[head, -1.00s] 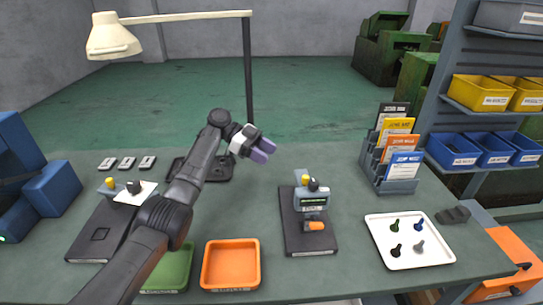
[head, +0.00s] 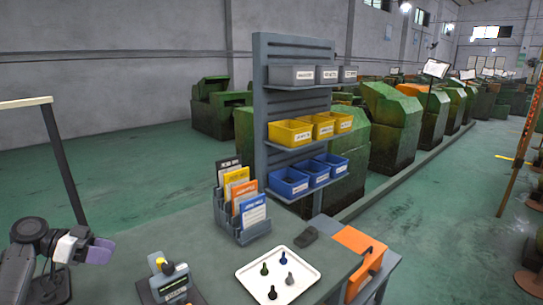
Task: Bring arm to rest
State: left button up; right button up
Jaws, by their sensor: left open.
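My left arm comes in at the lower left of the head view, bent low over the workbench. Its gripper (head: 99,251), with a white body and purple fingers, points right and is open. Nothing shows between the fingers. It is apart from the small grey device (head: 174,283) to its right. My right gripper is out of view.
A card rack (head: 243,219) stands on the bench, with a white tray (head: 307,278) of several small pegs in front. A dark block (head: 306,237) sits behind the tray. A shelf rack (head: 290,83) holds grey, yellow and blue bins. Green machines (head: 394,125) stand behind.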

pick_arm(q)
notch_tip(320, 180, up, 11)
jog(key=w+n+t+y, duration=0.1)
jog(key=n+t+y, duration=0.4)
jog(key=n+y, duration=0.3)
jog(key=s+d+r+t+y+p, duration=0.3)
jog(key=s+d+r+y+p, duration=0.25)
jog(key=d+r+p, duration=0.3)
jog(key=s+d+f+g+p, duration=0.1)
jog(key=s+d+p, duration=0.5)
jog(key=s+p, duration=0.35)
jog(key=s+d+f+p, duration=0.2)
jog(key=s+d+p, duration=0.3)
jog(key=s+p, duration=0.4)
jog(key=s+d+f+g+h+p, duration=0.1)
jog(key=s+g+p, duration=0.3)
jog(key=s+p, duration=0.4)
jog(key=s+d+f+g+p, duration=0.2)
jog(key=s+g+p, duration=0.1)
jog(key=s+p, duration=0.6)
jog(key=s, duration=0.4)
jog(key=shift+s+d+f+g+h, duration=0.15)
jog(key=shift+s+f+g+h, duration=0.15)
jog(key=shift+g+h, duration=0.1)
jog(key=shift+w, duration=0.1)
